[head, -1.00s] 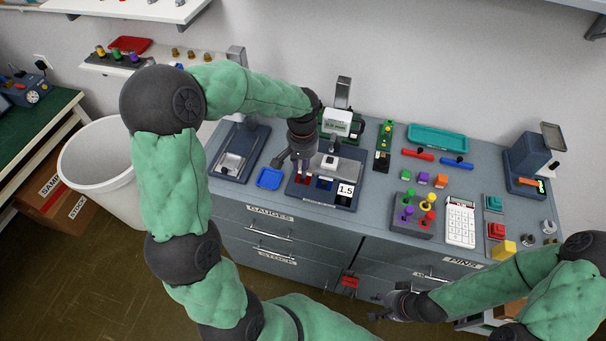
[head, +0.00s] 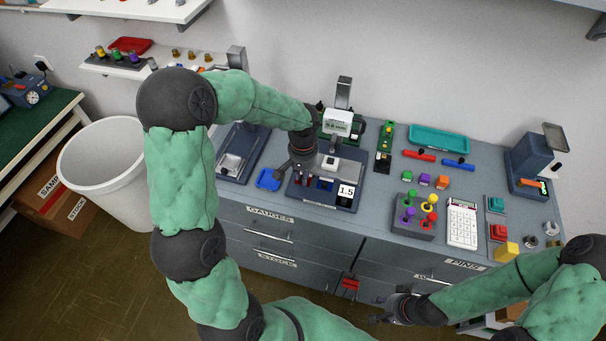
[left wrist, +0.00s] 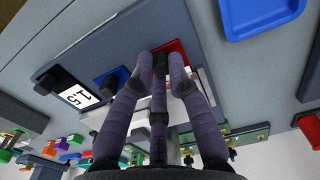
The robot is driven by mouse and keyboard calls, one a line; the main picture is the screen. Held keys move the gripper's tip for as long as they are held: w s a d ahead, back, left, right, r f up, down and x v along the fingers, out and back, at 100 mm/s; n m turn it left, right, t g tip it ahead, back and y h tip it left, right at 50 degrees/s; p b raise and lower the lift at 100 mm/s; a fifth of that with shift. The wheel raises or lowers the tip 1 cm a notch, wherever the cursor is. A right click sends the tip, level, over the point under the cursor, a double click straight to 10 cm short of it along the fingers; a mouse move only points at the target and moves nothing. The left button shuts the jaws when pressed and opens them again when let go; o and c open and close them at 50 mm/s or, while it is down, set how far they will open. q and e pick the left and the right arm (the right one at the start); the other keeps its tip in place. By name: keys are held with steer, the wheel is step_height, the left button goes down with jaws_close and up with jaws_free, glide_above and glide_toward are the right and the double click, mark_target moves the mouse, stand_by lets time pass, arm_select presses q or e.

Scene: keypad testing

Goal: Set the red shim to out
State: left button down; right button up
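The red shim (left wrist: 169,46) shows in the left wrist view, in a dark fixture (left wrist: 62,62) beside a blue shim (left wrist: 108,77) and a 1.5 tile (left wrist: 78,96). My left gripper (left wrist: 158,68) is open, with its fingers apart over the red shim and partly covering it. I cannot tell whether they touch it. In the head view my left gripper (head: 301,169) is at the left part of the fixture (head: 326,197) and largely hides the red shim. My right gripper (head: 381,308) is open and empty, in front of the drawers.
A blue tray (head: 268,179) lies left of the fixture. A gauge with a display (head: 337,122) rises behind it. To the right are a colored-knob box (head: 413,226) and a calculator (head: 462,223). A white bin (head: 103,170) stands left of the bench.

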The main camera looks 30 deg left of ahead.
arm_select(q)
steer(key=shift+s+d+b, duration=0.15)
steer(key=shift+s+d, duration=0.1)
steer(key=shift+s, duration=0.8)
steer(key=shift+s+d+b, duration=0.15)
steer(key=shift+s+d, duration=0.05)
steer(key=shift+s, duration=0.8)
steer(key=c, duration=1.5)
jaws_free()
steer(key=shift+s, duration=0.2)
steer(key=shift+r, duration=0.35)
step_height(320, 180, up, 11)
steer(key=shift+d+r, duration=0.1)
steer(key=shift+r, duration=0.1)
